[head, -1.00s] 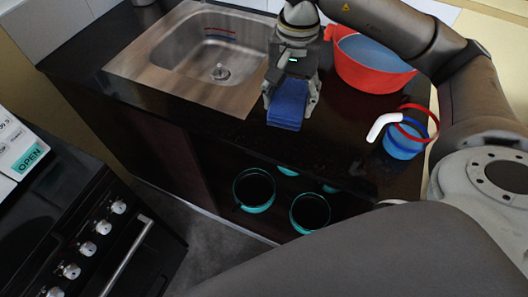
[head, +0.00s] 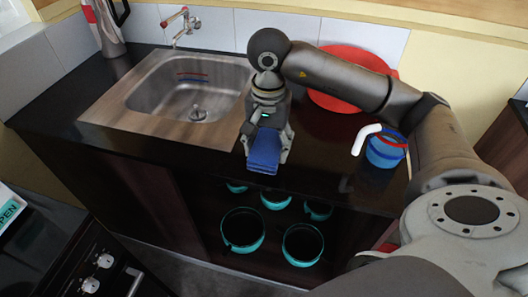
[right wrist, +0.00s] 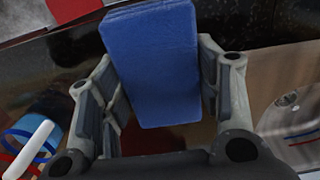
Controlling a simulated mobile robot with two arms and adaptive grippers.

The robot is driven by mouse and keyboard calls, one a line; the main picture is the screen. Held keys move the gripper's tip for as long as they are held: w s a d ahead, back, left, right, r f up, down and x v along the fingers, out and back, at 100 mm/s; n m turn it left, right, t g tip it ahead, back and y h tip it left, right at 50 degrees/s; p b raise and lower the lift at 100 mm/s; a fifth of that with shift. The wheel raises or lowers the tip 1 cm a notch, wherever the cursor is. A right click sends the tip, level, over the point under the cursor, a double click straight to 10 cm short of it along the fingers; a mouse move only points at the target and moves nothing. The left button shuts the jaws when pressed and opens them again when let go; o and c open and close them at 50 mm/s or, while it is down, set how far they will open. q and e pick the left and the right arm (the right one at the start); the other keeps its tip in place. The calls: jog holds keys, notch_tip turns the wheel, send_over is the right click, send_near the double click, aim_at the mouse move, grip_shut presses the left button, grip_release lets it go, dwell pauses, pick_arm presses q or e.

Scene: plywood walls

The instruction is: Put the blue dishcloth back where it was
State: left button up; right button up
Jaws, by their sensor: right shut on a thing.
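The blue dishcloth (head: 264,152) is a folded block held in my right gripper (head: 266,141), over the front part of the dark counter (head: 330,150), just right of the sink. In the right wrist view, the dishcloth (right wrist: 153,60) sits between the two fingers of my right gripper (right wrist: 158,85), which is shut on it. Whether the cloth touches the counter cannot be told. My left gripper is not in view.
A steel sink (head: 150,97) with a tap (head: 176,25) lies left of the gripper. A blue cup (head: 384,154) with a white handle stands to the right. Teal pots (head: 243,247) sit on the shelf below. A stove (head: 70,265) is at lower left.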

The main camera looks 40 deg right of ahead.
aim_at(264, 153)
jog(key=shift+w+d+f, duration=0.25)
jog(key=shift+w+f, duration=0.65)
jog(key=shift+f, duration=0.2)
jog(key=f+p, duration=0.1)
jog(key=f, duration=0.2)
jog(key=shift+w, duration=0.2)
jog(key=shift+d+f, duration=0.1)
jog(key=shift+f, duration=0.2)
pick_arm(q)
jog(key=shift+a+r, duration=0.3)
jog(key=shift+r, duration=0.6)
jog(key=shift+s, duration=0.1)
pick_arm(e)
jog(key=shift+f, duration=0.15)
jog(key=o, duration=1)
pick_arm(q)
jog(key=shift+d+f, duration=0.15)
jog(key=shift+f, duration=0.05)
